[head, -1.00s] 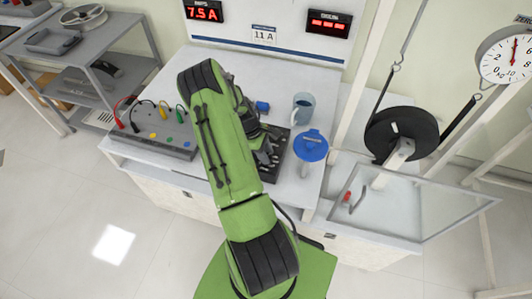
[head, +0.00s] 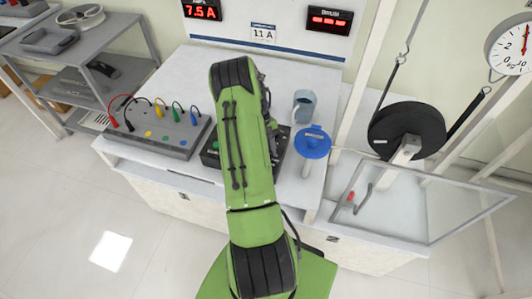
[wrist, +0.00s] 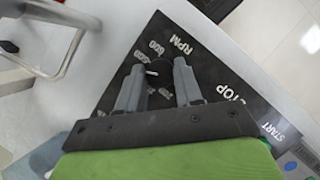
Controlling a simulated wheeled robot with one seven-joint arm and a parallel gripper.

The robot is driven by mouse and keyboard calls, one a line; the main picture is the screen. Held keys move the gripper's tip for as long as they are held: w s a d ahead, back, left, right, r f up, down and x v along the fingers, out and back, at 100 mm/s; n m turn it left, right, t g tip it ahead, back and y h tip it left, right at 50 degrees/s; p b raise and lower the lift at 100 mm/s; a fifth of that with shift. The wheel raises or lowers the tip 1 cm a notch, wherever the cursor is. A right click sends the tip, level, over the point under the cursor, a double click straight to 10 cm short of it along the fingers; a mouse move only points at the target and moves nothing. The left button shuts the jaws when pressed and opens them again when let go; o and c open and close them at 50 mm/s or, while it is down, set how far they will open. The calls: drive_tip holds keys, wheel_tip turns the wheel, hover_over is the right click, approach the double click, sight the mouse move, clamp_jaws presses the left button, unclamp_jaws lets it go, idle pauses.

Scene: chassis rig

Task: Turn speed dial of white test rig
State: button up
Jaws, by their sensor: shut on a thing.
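The speed dial (wrist: 158,75) is a small black knob with a white mark, in the wrist view. It sits on a black control panel (wrist: 215,72) printed with RPM, STOP, START and a ring of numbers. My gripper (wrist: 158,82) has one finger on each side of the dial and is shut on it. The fingers and palm hide part of the number ring. In the head view the panel (head: 283,158) lies on the white test rig (head: 190,75), and my green arm covers the dial and most of the gripper.
A grey box with coloured leads (head: 155,132) stands left of my arm. Further right are a black wheel (head: 405,130) and a clear guard (head: 450,200). A red display (head: 201,10) reads 7.5 A.

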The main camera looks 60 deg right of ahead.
drive_tip(key=shift+s+d+m+t+y+b, duration=0.1)
drive_tip(key=shift+m+t+y+b, duration=0.2)
drive_tip(key=shift+m, duration=0.8)
drive_tip(key=shift+d+m+t+y+b, duration=0.1)
drive_tip(key=shift+m+t+y+b, duration=0.15)
drive_tip(key=shift+m, duration=0.85)
drive_tip(key=shift+a, duration=0.1)
drive_tip(key=o, duration=1)
drive_tip(key=shift+r, duration=0.1)
drive_tip(key=p+v, duration=0.2)
drive_tip(key=v, duration=1.3)
drive_tip(key=shift+d+r, duration=0.25)
